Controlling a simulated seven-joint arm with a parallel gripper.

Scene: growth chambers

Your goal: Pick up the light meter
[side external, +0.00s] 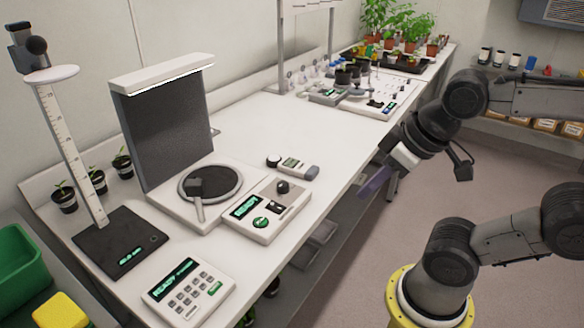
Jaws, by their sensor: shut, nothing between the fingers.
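A small grey handheld meter (294,165) with a green display lies on the white bench near its front edge; it looks like the light meter.
A READY console (268,222) and a round black plate unit (160,202) with an upright dark panel (165,130) stand left of the meter. A keypad box (190,290) is nearer. Instruments (378,102) and potted plants (405,25) are farther back. The bench behind the meter is clear.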

